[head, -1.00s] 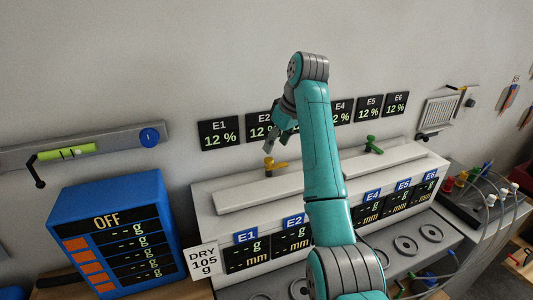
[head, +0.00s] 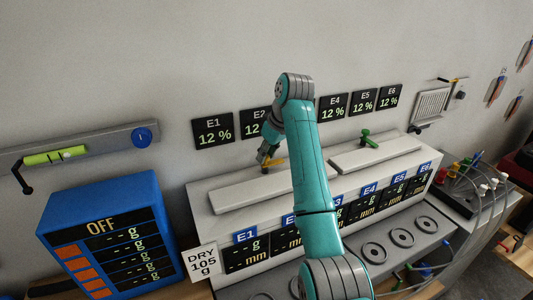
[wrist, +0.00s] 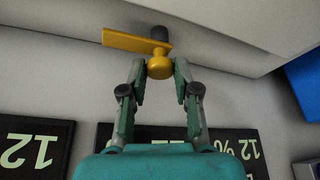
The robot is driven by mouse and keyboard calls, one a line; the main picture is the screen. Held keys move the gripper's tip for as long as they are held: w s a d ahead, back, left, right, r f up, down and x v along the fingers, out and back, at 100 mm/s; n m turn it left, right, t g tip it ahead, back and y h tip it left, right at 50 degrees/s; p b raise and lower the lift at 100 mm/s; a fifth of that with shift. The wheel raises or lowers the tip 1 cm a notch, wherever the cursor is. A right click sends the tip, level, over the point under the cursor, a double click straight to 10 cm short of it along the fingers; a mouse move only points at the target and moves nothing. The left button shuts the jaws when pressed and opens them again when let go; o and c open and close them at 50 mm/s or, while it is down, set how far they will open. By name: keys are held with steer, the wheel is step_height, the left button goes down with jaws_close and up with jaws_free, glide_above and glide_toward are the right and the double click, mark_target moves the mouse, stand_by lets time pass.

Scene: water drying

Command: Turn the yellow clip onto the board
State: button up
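The yellow clip (head: 273,163) sits at the back edge of the left pale board (head: 235,197) on the white console. In the wrist view the clip (wrist: 135,41) is a flat yellow bar pointing left, with a round yellow knob below a dark post. My gripper (wrist: 160,70) is open, with one fingertip on each side of the knob and a slim gap showing. In the head view my gripper (head: 263,156) is at the clip, partly hidden behind my arm. I cannot tell whether the bar overlaps the board.
A green clip (head: 368,137) stands by the right pale board (head: 380,152). Percentage signs (head: 213,130) hang on the wall close behind. A blue display box (head: 105,235) stands at left, and a wall bar with a green level (head: 55,156) is above it.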

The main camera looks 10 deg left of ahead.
jaws_close()
steer(key=shift+m, duration=0.3)
steer(key=m, duration=0.1)
steer(key=m+t+h, duration=0.1)
steer(key=m, duration=0.1)
steer(key=shift+s+a+m, duration=0.15)
steer(key=shift+m, duration=0.15)
steer(key=m+h, duration=0.1)
steer(key=m, duration=0.1)
steer(key=m+h, duration=0.1)
steer(key=m, duration=0.2)
steer(key=shift+a+t, duration=0.15)
steer(key=shift+t, duration=0.25)
steer(key=m+h, duration=0.1)
steer(key=m, duration=0.4)
steer(key=shift+a+h, duration=0.15)
steer(key=shift+h, duration=0.25)
steer(key=shift+m+g+h, duration=0.4)
steer(key=shift+m+h, duration=0.3)
steer(key=shift+m, duration=1.1)
